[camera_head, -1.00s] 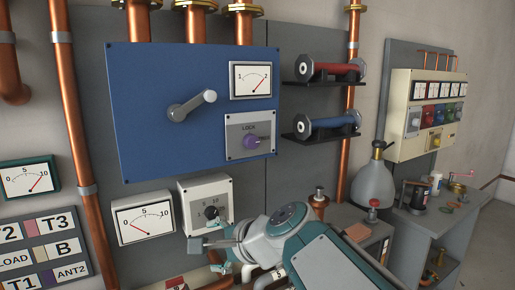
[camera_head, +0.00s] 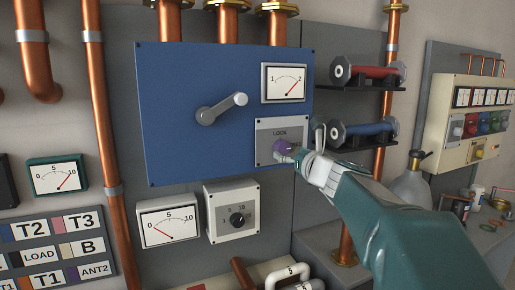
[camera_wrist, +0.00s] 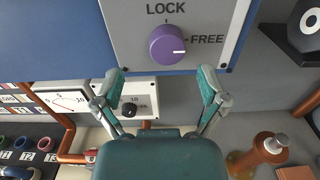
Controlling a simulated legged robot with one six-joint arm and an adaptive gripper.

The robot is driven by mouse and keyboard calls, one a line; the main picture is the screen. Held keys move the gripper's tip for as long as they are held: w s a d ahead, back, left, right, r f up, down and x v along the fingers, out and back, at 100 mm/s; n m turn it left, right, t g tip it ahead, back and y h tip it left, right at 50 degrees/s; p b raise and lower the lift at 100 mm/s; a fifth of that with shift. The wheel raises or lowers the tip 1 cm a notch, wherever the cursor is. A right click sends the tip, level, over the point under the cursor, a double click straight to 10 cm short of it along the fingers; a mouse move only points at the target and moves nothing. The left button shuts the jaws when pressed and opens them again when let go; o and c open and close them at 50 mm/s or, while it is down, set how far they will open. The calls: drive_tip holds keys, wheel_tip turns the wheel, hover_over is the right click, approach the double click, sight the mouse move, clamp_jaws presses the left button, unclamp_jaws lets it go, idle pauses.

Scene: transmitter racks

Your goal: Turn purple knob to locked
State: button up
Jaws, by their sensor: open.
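The purple knob (camera_wrist: 167,45) sits on a light grey plate (camera_wrist: 205,15) marked LOCK at the top and FREE at the right. Its white pointer line faces right, toward FREE. In the head view the knob (camera_head: 281,147) is at the lower right of the blue panel (camera_head: 170,100), with my gripper (camera_head: 297,155) close to its right side, partly covering the plate. In the wrist view my gripper (camera_wrist: 162,85) is open and empty, its two fingertips apart and just below the knob in the picture.
A grey crank handle (camera_head: 222,108) and a meter (camera_head: 284,82) are on the blue panel. A black-knob box (camera_head: 232,212) is below. Red and blue cylinders (camera_head: 365,130) on brackets stand out to the right of the plate.

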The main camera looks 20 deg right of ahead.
sight(285, 148)
drive_tip(key=w, duration=0.2)
drive_tip(key=w+d, duration=0.1)
drive_tip(key=w, duration=0.2)
drive_tip(key=shift+d, duration=0.1)
drive_tip(key=shift+w, duration=0.2)
drive_tip(key=shift+a, duration=0.5)
drive_tip(key=c, duration=1)
drive_tip(key=shift+s+d, duration=0.1)
drive_tip(key=shift+d, duration=0.2)
drive_tip(key=shift+c, duration=0.7)
